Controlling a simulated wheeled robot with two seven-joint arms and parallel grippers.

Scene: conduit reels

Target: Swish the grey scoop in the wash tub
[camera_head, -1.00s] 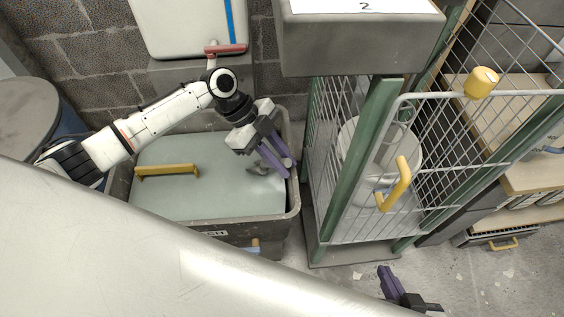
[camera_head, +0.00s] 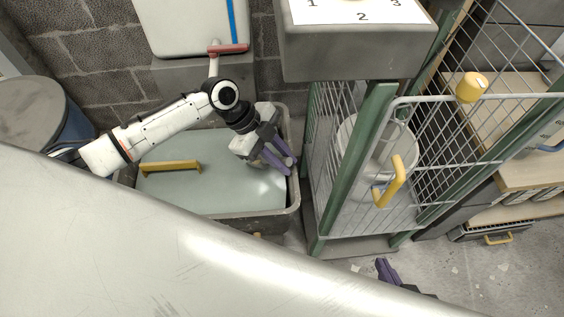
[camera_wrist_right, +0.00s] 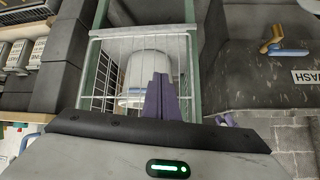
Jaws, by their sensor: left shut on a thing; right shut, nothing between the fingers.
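The wash tub (camera_head: 294,196) is a dark grey tub filled with pale grey-green water, at the left of the head view. Its side with the word WASH shows in the right wrist view (camera_wrist_right: 306,76). My left gripper (camera_head: 279,162), with purple fingers, is low over the right part of the tub, close to the water. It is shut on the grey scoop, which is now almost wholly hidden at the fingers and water. My right gripper (camera_head: 386,269) is shut and empty, low in front of the wire cage; it also shows in the right wrist view (camera_wrist_right: 162,97).
A yellow handle (camera_head: 170,167) lies across the tub's left part. A wire cage trolley (camera_head: 345,215) with a green frame and a white bucket (camera_head: 360,145) stands right of the tub. A grey box (camera_head: 350,50) with a numbered sheet is above.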

